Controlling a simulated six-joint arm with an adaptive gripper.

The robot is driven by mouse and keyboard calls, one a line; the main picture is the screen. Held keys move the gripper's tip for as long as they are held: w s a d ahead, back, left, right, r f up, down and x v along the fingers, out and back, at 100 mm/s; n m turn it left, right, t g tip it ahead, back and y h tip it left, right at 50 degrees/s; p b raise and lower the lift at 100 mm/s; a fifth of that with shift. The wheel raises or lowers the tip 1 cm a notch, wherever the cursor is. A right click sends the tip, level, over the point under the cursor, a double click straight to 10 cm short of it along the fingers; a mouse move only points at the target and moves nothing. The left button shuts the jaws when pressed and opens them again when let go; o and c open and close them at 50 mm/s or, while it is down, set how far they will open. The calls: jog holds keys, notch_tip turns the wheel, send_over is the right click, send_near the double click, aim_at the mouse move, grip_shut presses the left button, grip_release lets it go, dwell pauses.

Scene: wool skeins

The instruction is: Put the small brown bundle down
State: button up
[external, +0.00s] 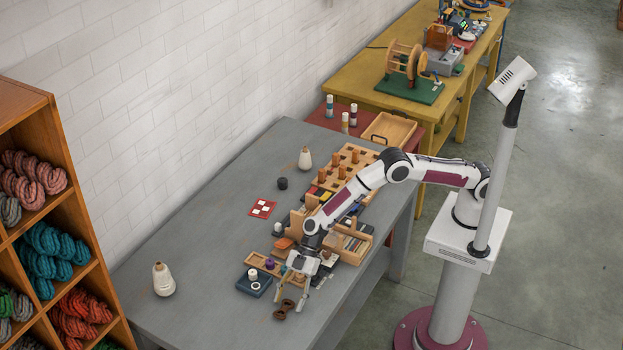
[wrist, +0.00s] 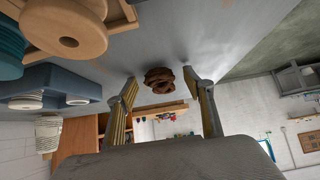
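The small brown bundle (external: 284,310) lies on the grey table near its front edge, just below my gripper in the external view. My gripper (external: 289,300) points down there with its two fingers spread. In the wrist view the brown bundle (wrist: 159,80) shows between and beyond the fingertips of my gripper (wrist: 160,80). There is a gap on each side of it, and neither finger appears to touch it. It looks like a dark brown twisted coil against the grey table (wrist: 215,30).
A blue block (external: 254,283) with a white spool stands left of my gripper, beside wooden trays (external: 262,264). A cream cone (external: 163,280) stands further left. A wooden shelf (external: 30,215) of coloured skeins is at the far left. The table's left part is mostly clear.

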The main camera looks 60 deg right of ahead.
aim_at(289, 300)
jog(key=c, duration=0.7)
jog(key=shift+r, duration=5.05)
